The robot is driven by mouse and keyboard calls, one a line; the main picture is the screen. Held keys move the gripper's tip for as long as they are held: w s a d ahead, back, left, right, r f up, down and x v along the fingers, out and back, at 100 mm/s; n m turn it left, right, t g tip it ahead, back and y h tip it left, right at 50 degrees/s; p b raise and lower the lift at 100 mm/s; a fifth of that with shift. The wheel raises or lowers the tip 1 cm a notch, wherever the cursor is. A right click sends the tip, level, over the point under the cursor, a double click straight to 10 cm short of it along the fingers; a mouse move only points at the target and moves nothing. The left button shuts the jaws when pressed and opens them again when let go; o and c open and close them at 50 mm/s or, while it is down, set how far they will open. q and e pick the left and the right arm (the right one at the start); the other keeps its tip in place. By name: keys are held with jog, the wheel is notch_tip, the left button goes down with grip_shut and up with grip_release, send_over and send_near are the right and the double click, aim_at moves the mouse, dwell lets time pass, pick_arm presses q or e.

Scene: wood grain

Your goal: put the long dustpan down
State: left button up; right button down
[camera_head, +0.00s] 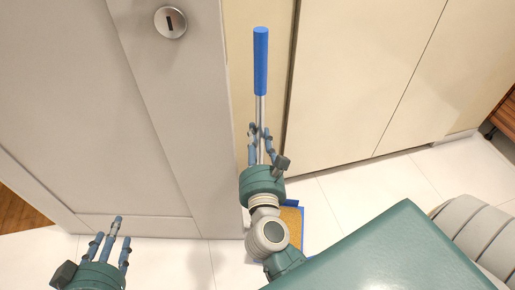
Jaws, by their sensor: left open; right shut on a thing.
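The long dustpan has a blue grip (260,62) at the top and a thin metal shaft (260,108) below it. My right gripper (261,135) is shut on the shaft and holds the dustpan roughly upright in front of the cabinets. A blue-edged, tan-coloured piece (291,216) shows low down behind my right arm; it may be the dustpan's pan, but my arm hides the link. My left gripper (108,236) is open and empty at the lower left, apart from the dustpan.
A grey door (95,110) with a round lock (170,22) stands on the left. Cream cabinets (365,80) stand behind the dustpan. White floor tiles (370,185) are clear to the right. A brown wooden piece (504,112) is at the far right.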

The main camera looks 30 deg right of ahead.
aim_at(258, 149)
jog(key=shift+f, duration=0.1)
notch_tip(258, 149, down, 3)
jog(key=shift+f+b, duration=0.2)
jog(key=shift+b, duration=0.9)
pick_arm(q)
jog(key=w+d+r+t+h, duration=0.1)
jog(key=w+r+t, duration=0.1)
jog(key=r, duration=0.4)
jog(key=w+d+r+t, duration=0.1)
jog(key=r+t, duration=0.2)
jog(key=r, duration=0.2)
jog(key=shift+w+d+r+t+h, duration=0.2)
jog(key=shift+w+r+t+h, duration=0.15)
jog(key=shift+t+h, duration=0.05)
jog(key=shift+r, duration=0.1)
pick_arm(e)
jog(key=shift+f, duration=0.1)
pick_arm(q)
jog(key=shift+r, duration=0.3)
pick_arm(e)
jog(key=c, duration=1.4)
grip_release()
jog(key=shift+f, duration=0.1)
jog(key=shift+c, duration=0.2)
